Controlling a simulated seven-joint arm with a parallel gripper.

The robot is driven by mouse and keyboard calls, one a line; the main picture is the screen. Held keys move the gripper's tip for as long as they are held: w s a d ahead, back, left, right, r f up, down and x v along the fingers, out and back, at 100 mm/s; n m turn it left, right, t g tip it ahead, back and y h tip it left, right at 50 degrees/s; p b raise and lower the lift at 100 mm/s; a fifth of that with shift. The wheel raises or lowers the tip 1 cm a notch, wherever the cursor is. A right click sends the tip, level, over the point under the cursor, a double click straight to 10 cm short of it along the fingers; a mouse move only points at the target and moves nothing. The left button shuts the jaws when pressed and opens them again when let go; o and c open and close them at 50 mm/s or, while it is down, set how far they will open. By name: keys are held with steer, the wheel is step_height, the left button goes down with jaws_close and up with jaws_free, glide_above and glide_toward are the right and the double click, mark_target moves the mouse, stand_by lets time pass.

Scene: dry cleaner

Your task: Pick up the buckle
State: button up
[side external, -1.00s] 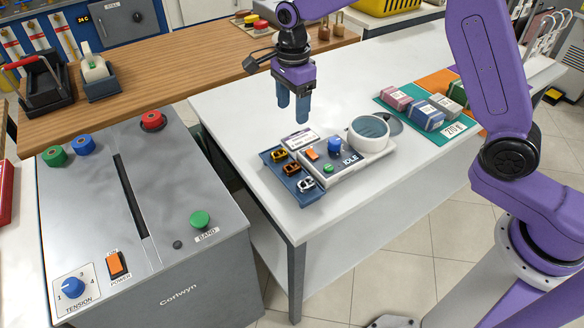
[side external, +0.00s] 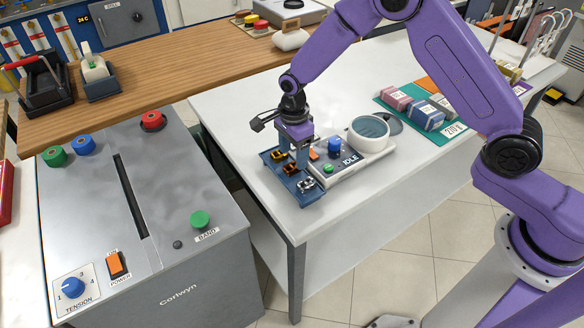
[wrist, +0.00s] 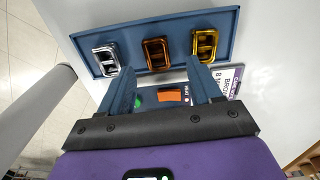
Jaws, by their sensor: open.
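Three buckles lie in a row in a shallow blue tray (wrist: 227,17). In the wrist view they are a silver buckle (wrist: 105,59), a copper-brown buckle (wrist: 156,53) in the middle and a gold buckle (wrist: 204,44). In the side view the gold buckle (side external: 278,155) is farthest back and the silver buckle (side external: 306,184) is nearest. My gripper (wrist: 162,88) is open and empty, its blue fingers apart at the tray's edge. The copper-brown buckle lies ahead between the finger lines. In the side view my gripper (side external: 301,160) is low beside the tray, close to the copper-brown buckle (side external: 291,168).
A grey device (side external: 345,172) with an orange switch, blue knob and round dish stands right against the tray side. A white label (wrist: 229,80) lies close to my right finger. A green mat (side external: 452,130) with colored blocks lies farther right. The white table's front is clear.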

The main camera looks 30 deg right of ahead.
mark_target(294, 165)
step_height(294, 165, down, 3)
steer(key=shift+s+f, duration=0.15)
steer(key=c, duration=1.1)
steer(key=shift+c, duration=0.2)
steer(key=shift+r, duration=0.2)
